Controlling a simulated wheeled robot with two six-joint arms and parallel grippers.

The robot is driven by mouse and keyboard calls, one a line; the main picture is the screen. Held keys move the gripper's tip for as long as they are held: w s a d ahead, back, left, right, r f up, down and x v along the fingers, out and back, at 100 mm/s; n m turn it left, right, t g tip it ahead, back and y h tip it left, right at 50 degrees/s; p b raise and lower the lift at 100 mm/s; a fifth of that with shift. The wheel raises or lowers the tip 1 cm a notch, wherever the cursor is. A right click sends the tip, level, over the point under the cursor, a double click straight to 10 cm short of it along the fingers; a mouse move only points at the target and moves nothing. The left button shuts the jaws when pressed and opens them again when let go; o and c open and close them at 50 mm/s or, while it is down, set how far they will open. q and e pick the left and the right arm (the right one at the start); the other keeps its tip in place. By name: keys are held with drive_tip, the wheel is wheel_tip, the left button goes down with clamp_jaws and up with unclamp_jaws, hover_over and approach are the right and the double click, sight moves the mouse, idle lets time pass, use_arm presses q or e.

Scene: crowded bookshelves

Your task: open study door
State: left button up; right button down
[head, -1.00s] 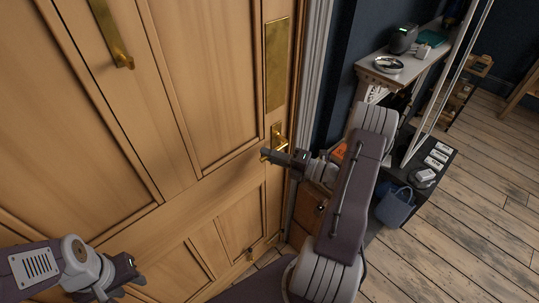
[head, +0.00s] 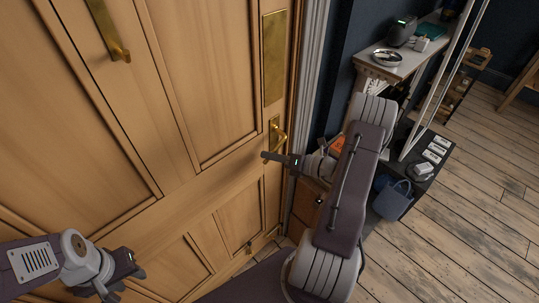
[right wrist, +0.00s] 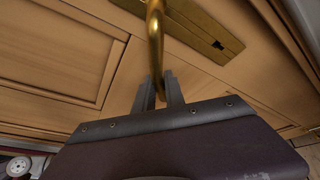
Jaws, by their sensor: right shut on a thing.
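The study door (head: 185,110) is pale wood with recessed panels and fills the left of the head view. A brass lever handle (head: 265,155) sits on a brass plate low on the door's right edge; it also shows in the right wrist view (right wrist: 154,40). My right gripper (head: 274,158) is shut around the lever, with the lever between its two fingers in the right wrist view (right wrist: 159,85). The lever appears tilted downward. I cannot tell whether the door stands ajar. My left gripper (head: 126,287) is open and empty at the lower left, in front of the door.
A tall brass plate (head: 275,58) is above the lever, and a brass pull (head: 108,32) is further left. Right of the frame stands a shelf unit (head: 407,62) with a dish and boxes. Plank floor (head: 455,230) lies clear at right.

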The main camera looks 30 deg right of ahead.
drive_tip(key=shift+d+f+n, duration=0.15)
drive_tip(key=shift+f+n, duration=0.1)
drive_tip(key=shift+n, duration=0.05)
idle(0.5)
